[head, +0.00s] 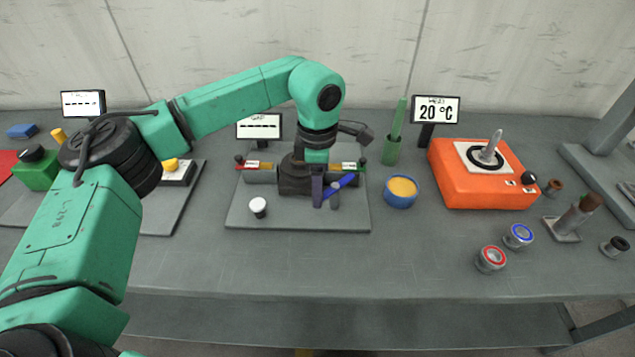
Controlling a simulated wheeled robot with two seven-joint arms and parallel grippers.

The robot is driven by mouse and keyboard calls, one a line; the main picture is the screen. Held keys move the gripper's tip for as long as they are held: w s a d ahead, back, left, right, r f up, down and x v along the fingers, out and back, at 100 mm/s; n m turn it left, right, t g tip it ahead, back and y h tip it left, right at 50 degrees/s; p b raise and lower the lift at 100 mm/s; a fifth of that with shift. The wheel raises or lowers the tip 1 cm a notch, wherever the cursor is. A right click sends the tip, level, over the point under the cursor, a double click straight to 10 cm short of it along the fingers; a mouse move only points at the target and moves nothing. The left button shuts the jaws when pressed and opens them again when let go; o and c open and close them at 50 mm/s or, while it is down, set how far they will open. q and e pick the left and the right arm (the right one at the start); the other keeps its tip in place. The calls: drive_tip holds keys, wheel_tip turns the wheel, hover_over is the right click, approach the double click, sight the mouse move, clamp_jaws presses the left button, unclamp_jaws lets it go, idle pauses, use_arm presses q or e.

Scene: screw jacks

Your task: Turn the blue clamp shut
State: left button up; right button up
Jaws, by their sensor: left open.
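The blue clamp's slanted blue bar (343,183) shows at the front right of a dark block (292,178) on a grey plate (243,218) at the middle of the table. My left gripper (325,195) points down over the front of this block, right by the blue bar. It is open, and its fingers are close to the bar. I cannot tell whether they touch it. The wrist and fingers hide part of the block and of the clamp. My right gripper is not in view.
Red (257,165) and green (347,166) parts flank the block. A white knob (258,206) stands at the plate's front left. A blue bowl (400,194) and an orange hotplate (465,185) stand to the right. A display (259,127) showing dashes is behind.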

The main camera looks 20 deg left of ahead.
use_arm(q)
drive_tip(key=shift+f, duration=0.1)
drive_tip(key=shift+c, duration=0.6)
clamp_jaws()
